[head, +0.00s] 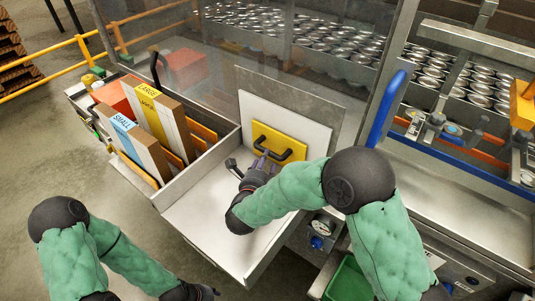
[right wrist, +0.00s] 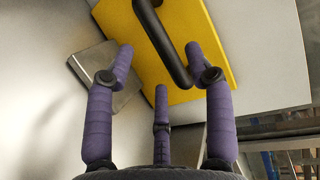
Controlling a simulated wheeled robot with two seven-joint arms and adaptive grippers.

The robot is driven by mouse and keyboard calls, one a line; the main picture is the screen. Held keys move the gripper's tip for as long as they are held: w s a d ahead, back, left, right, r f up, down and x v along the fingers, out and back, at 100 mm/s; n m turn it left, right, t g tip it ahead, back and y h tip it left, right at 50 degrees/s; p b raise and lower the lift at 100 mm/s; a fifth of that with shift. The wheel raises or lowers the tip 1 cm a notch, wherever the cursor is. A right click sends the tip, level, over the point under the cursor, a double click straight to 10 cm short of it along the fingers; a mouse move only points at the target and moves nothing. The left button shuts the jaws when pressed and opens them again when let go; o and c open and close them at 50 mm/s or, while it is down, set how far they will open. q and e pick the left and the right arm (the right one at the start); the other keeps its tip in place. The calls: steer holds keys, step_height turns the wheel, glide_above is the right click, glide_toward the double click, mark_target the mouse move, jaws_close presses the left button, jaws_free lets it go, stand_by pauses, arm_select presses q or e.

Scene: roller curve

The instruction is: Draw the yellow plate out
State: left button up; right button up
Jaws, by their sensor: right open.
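The yellow plate (head: 292,142) stands against a pale upright panel at the back of the metal tray, with a black bar handle (head: 287,153) on its face. In the right wrist view the plate (right wrist: 205,25) fills the upper middle, and its handle (right wrist: 163,40) runs between my fingertips. My right gripper (head: 262,161) is open just in front of the plate; in the wrist view its purple fingers (right wrist: 160,62) are spread around the handle's line, not closed on it. Contact cannot be told. My left gripper (head: 204,292) is low at the bottom edge, its jaws unclear.
A bin (head: 215,152) left of the tray holds upright boxes marked SMALL (head: 130,135) and LARGE (head: 150,100). A blue upright handle (head: 386,108) and a glass guard stand to the right. Cans (head: 300,38) fill the conveyor behind. A green crate (head: 347,280) sits below.

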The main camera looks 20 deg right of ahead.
steer(key=shift+b+x, duration=0.35)
steer(key=shift+x, duration=2.4)
steer(key=shift+c, duration=0.3)
jaws_close()
